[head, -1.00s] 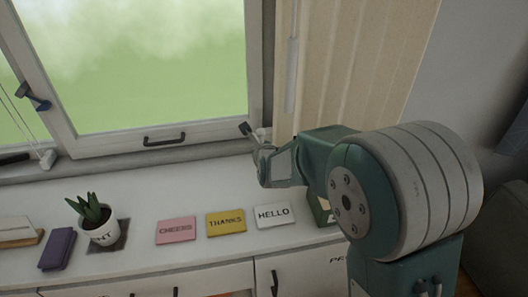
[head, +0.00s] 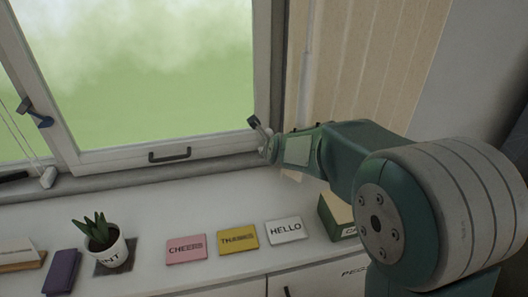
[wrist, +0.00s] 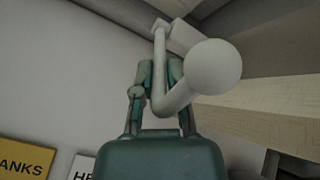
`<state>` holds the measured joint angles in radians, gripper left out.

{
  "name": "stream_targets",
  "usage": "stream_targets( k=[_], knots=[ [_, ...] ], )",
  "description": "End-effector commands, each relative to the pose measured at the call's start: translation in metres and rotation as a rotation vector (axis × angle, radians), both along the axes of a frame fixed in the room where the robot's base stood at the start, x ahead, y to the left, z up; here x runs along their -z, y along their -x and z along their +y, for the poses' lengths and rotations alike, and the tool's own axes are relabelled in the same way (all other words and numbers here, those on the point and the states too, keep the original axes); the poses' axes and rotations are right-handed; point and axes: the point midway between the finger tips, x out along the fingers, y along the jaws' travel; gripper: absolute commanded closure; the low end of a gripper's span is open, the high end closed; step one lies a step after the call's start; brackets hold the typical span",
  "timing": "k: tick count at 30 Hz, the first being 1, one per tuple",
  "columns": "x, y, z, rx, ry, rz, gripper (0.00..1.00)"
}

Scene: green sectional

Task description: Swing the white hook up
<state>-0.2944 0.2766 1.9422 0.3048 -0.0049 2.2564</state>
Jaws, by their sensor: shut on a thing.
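The white hook (wrist: 159,75) shows in the wrist view as a bent rod. It runs down from a small pale mount (wrist: 183,35) and curves up to a round ball end (wrist: 212,67) at the right. My gripper (wrist: 159,78) is shut on the rod, with one green finger on each side of it. In the head view my gripper (head: 270,147) is at the lower right corner of the window frame, above the white counter. The hook cannot be made out clearly there.
The window (head: 150,70) has a dark handle (head: 168,155) on its lower rail. On the counter (head: 200,212) lie pink (head: 186,248), yellow (head: 238,239) and white (head: 286,231) cards. A potted plant (head: 104,245) stands left, a green box (head: 338,217) right. A beige blind (head: 350,70) hangs behind my arm.

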Motion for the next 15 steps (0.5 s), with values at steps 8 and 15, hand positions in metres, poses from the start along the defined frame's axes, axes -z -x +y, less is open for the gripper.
stream_targets(
  k=[8, 15],
  knots=[
    [-0.0017, -0.0007, -0.0036, -0.001, 0.005, 0.014, 1.00],
    [-0.0019, -0.0008, -0.0042, 0.000, 0.005, 0.015, 1.00]
  ],
)
